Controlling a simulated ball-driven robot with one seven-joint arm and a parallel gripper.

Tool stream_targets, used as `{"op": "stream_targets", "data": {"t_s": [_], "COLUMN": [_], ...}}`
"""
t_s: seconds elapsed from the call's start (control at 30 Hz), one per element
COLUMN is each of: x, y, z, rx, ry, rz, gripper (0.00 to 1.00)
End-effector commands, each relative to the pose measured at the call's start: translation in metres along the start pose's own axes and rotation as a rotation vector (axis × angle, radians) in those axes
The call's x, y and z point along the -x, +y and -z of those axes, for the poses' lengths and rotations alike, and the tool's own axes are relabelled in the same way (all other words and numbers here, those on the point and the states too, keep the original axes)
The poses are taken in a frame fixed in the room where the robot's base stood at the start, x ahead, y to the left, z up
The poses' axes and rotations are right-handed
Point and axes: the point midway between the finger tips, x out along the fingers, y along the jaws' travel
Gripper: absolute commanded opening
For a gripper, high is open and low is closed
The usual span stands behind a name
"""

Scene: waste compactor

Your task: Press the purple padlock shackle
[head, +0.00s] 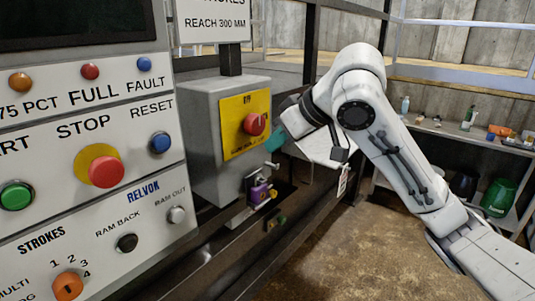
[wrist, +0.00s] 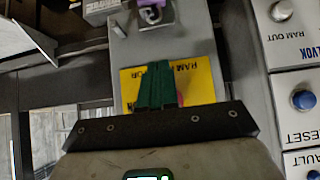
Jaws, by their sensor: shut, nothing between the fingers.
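The purple padlock (head: 259,192) hangs at the lower right of the grey switch box, below the yellow plate. Its shackle shows only as a small grey part at its top, and I cannot tell whether it is closed. In the wrist view the purple padlock (wrist: 152,3) is cut by the top edge, with grey metal just under it. My gripper (head: 273,143) is beside the red rotary knob, above and apart from the padlock. In the wrist view its green fingers (wrist: 155,82) are together and empty, in front of the yellow plate, hiding most of the red knob.
The grey switch box (head: 205,140) carries the yellow plate (head: 236,108) and red knob (head: 254,124). A button panel (head: 130,185) stands at left. A dark rail (head: 225,245) runs below. A shelf with bottles and a green container (head: 498,197) is at right. The floor between is clear.

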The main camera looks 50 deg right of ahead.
Motion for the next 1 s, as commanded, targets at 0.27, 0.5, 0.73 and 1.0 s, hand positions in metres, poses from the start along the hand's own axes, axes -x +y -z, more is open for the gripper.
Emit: {"op": "stream_targets", "data": {"t_s": [0.27, 0.5, 0.73, 1.0], "x": [0.041, 0.048, 0.048, 0.048], "y": [0.000, 0.000, 0.000, 0.001], "z": [0.001, 0.001, 0.001, 0.001], "rx": [0.001, 0.001, 0.001, 0.000], "ry": [0.003, 0.002, 0.002, 0.002], "rz": [-0.002, -0.001, -0.002, -0.002], "gripper": [0.00, 0.00, 0.00, 0.00]}}
